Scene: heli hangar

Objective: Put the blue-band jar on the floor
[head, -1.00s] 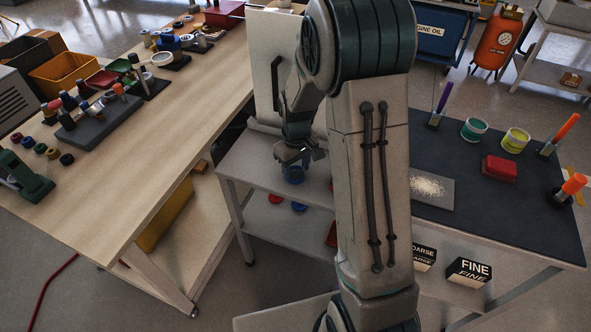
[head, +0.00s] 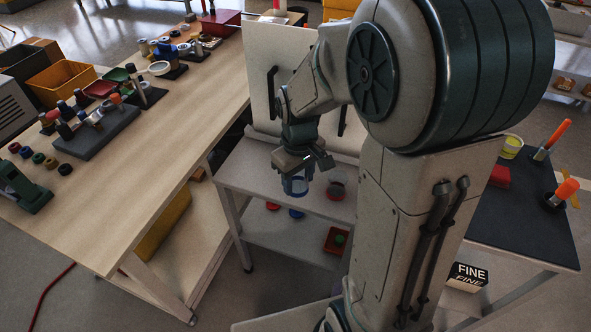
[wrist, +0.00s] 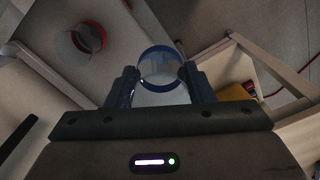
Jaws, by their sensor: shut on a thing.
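The blue-band jar (head: 295,186) is clear with a blue band and hangs upright, or nearly so, below my gripper (head: 303,164). In the wrist view, the jar (wrist: 160,70) sits between the two fingers of my gripper (wrist: 160,84), which are shut on it. The jar is over the top of a grey shelf unit (head: 252,180); I cannot tell how far its base is above that top. The grey floor (head: 222,268) shows between the shelf unit and the wooden bench.
A red-band jar (head: 336,190) stands on the shelf top, right of my gripper. Lids and a red tray (head: 331,247) lie on the lower shelf. The wooden bench (head: 150,150), full of tools, is at left. A dark-topped table (head: 515,235) is at right.

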